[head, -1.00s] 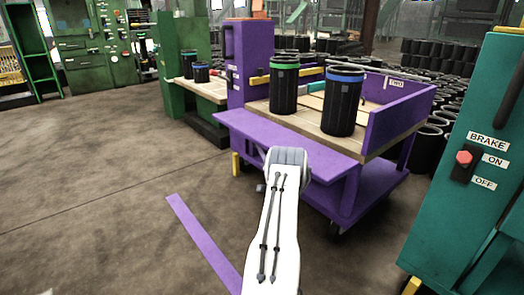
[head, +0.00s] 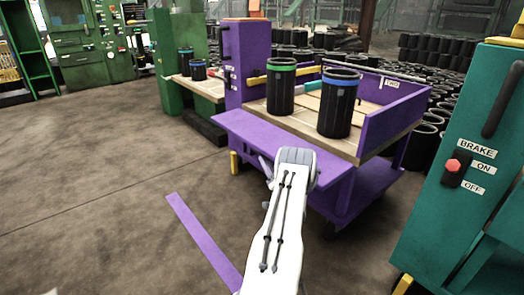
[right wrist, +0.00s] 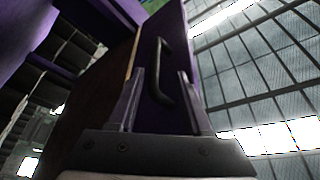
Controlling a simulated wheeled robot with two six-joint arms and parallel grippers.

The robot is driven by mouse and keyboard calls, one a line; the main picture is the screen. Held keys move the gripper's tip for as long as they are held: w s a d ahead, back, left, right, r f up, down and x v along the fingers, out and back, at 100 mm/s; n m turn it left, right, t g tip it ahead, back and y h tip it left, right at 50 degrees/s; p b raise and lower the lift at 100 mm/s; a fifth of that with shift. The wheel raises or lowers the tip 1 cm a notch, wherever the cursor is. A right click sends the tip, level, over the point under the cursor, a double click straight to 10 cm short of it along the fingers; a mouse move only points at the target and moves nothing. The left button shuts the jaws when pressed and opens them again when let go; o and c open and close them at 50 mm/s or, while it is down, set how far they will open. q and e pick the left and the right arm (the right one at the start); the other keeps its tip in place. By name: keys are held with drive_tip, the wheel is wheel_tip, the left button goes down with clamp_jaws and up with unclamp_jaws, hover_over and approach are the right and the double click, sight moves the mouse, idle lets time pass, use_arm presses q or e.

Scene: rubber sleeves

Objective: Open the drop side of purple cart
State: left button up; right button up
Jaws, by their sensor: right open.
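The purple cart (head: 243,62) stands in the middle of the head view, with a tall post at its left and an upright end panel (head: 393,122) at its right. A flat purple panel (head: 270,137) juts out along the near edge of its wooden deck; I cannot tell whether this is the drop side. My right arm reaches up to this near side, and its wrist hides the gripper in the head view. In the right wrist view my right gripper (right wrist: 160,78) is open, with a black handle (right wrist: 160,72) on a purple panel showing between its fingers. Contact is unclear.
Black sleeves with a green band (head: 281,88) and a blue band (head: 339,103) stand on the deck. A teal cart (head: 440,215) with a brake button is close at right. A purple strip (head: 205,240) lies on the floor. The floor at left is clear.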

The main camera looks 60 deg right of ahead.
drive_tip(key=shift+p+v, duration=0.35)
drive_tip(key=shift+v, duration=1.15)
